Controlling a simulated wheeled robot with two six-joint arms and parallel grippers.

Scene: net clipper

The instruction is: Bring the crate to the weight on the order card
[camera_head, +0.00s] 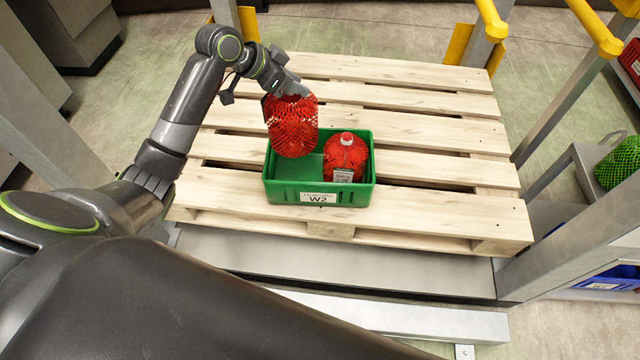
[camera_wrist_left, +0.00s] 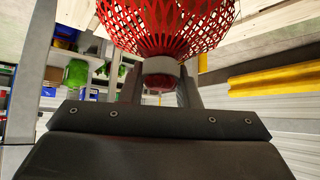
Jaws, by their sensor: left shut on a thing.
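The green crate (camera_head: 290,193) sits on the wooden pallet, with a label reading W2 on its front. A red net bag (camera_head: 345,152) with a white top and a small tag stands in its right part. My left gripper (camera_head: 298,92) is shut on another red net bag (camera_head: 292,128), which hangs over the crate's left part. The held bag's lower end is near the crate's inside; I cannot tell whether it touches. In the left wrist view the held net (camera_wrist_left: 170,25) spreads beyond my left gripper (camera_wrist_left: 160,75). No order card can be made out. My right gripper is not in view.
The slatted pallet (camera_head: 440,130) has free room around the crate. Metal posts with yellow rails (camera_head: 595,30) stand at the right and back. A green net bag (camera_head: 620,162) lies in a grey bin at the far right. A blue bin (camera_head: 610,279) is below it.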

